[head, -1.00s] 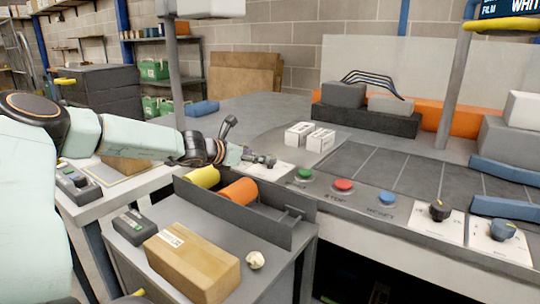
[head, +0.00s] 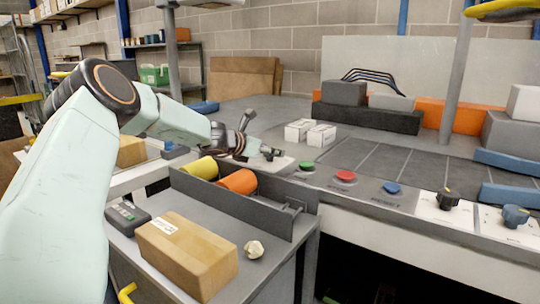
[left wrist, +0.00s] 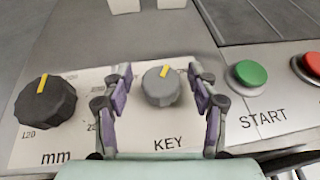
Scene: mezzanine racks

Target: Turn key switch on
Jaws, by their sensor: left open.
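The key switch (left wrist: 161,87) is a round grey knob with a yellow pointer mark, on a pale plate labelled KEY in the left wrist view. Its mark points up and slightly right. My left gripper (left wrist: 161,82) is open, with one finger on each side of the knob; gaps show between the fingers and the knob. In the head view my left gripper (head: 268,154) is over the left part of the control panel, where the arm and gripper largely hide the key switch. My right gripper is not in view.
A black dial (left wrist: 45,101) marked mm sits left of the key switch. The green START button (left wrist: 248,75) and a red button (left wrist: 312,64) are to its right. In the head view, a grey tray (head: 240,205) with yellow and orange rolls stands just in front.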

